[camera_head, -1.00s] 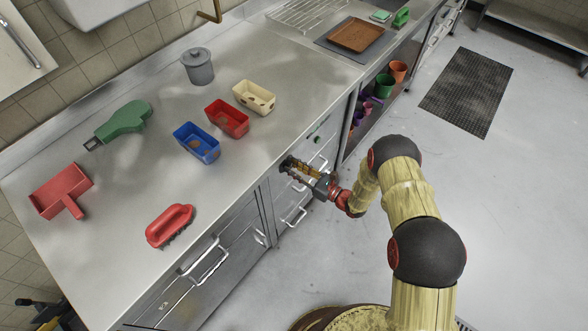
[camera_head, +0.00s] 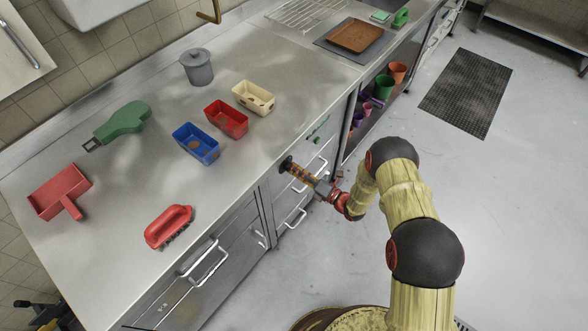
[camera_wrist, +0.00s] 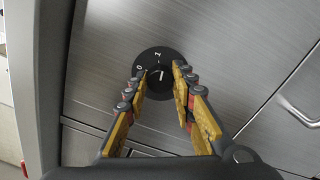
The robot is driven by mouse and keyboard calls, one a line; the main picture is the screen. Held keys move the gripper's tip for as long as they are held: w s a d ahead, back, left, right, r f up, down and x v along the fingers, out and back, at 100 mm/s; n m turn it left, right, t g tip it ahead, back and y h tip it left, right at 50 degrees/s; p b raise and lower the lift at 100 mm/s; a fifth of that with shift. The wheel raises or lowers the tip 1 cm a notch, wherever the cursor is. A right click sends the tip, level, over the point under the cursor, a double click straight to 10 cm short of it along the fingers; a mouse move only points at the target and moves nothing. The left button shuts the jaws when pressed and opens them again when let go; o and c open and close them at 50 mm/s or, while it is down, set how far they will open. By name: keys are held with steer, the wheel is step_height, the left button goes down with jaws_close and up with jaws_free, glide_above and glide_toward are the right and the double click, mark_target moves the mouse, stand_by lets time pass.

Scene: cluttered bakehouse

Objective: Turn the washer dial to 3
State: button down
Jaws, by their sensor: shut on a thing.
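The washer dial is a round black disc (camera_wrist: 149,57) with white marks on the steel front, also in the head view (camera_head: 285,162). In the wrist view a "0" shows at its upper left and what looks like a "1" at its top. A short white line shows on the knob between my fingers. A 3 cannot be made out; the lower part of the dial is partly hidden. My gripper (camera_wrist: 161,77) points at the dial, with yellow-padded fingers on both sides of the knob, shut on it. In the head view my gripper (camera_head: 291,167) reaches the dial from the right.
A drawer handle (camera_wrist: 302,98) stands out to the right of the dial. The steel counter (camera_head: 130,190) above holds blue (camera_head: 196,143), red (camera_head: 227,118) and cream (camera_head: 254,97) tins and a red brush (camera_head: 168,227).

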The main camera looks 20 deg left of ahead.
steer(key=shift+s+f+m+t+h+p, duration=0.15)
steer(key=shift+m+p, duration=0.4)
steer(key=shift+m, duration=4.6)
steer(key=shift+f+m+t+h+p, duration=0.2)
steer(key=shift+m+p, duration=0.3)
steer(key=shift+m, duration=4.65)
steer(key=c, duration=1.6)
jaws_free()
steer(key=shift+r, duration=0.1)
steer(key=shift+o, duration=0.6)
steer(key=v, duration=1.2)
